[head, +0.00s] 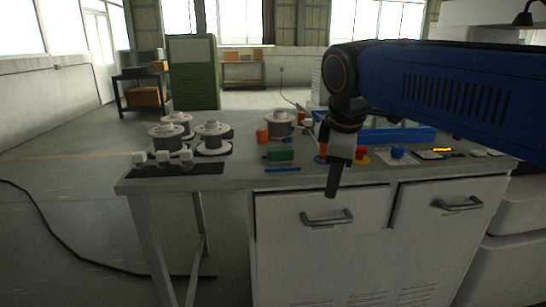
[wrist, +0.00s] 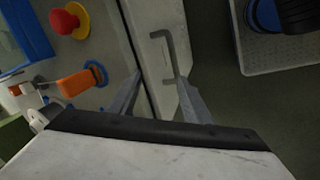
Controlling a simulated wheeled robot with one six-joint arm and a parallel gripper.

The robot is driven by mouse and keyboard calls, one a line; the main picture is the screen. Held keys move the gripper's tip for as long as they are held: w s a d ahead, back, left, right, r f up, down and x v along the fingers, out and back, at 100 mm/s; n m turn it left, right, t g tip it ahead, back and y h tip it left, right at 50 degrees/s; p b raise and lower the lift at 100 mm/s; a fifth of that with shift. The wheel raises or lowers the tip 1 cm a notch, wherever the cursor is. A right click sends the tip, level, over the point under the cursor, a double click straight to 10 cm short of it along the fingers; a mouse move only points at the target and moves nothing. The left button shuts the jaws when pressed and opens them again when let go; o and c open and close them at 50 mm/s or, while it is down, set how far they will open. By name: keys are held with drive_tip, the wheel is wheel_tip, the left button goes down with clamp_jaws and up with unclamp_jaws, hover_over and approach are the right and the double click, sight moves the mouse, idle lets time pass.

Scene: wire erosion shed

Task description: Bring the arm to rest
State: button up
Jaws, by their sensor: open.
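My blue arm (head: 445,85) reaches in from the right in the head view and bends down at its wrist. My gripper (head: 332,192) points down just in front of the bench's front edge, near the cabinet drawer. In the wrist view my gripper (wrist: 160,95) has its two fingers apart with nothing between them. A drawer handle (wrist: 169,55) shows beyond the fingers in that view; in the head view the handle (head: 327,217) is below the fingertips.
The bench top (head: 230,175) holds several grey spools (head: 212,137), a green block (head: 280,155), a blue tray (head: 405,134) and a red button (head: 361,153). An orange piece (wrist: 77,83) shows in the wrist view. Open floor (head: 60,210) lies left, with a black cable (head: 55,235).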

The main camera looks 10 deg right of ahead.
drive_tip(key=s+d+f+m, duration=0.1)
drive_tip(key=s+f+m, duration=0.5)
drive_tip(key=f, duration=0.3)
drive_tip(key=s+d+f+m+t+y, duration=0.1)
drive_tip(key=s+f+m, duration=0.5)
drive_tip(key=f, duration=0.4)
drive_tip(key=shift+s+d, duration=0.15)
drive_tip(key=shift+s, duration=0.25)
drive_tip(key=shift+o, duration=0.5)
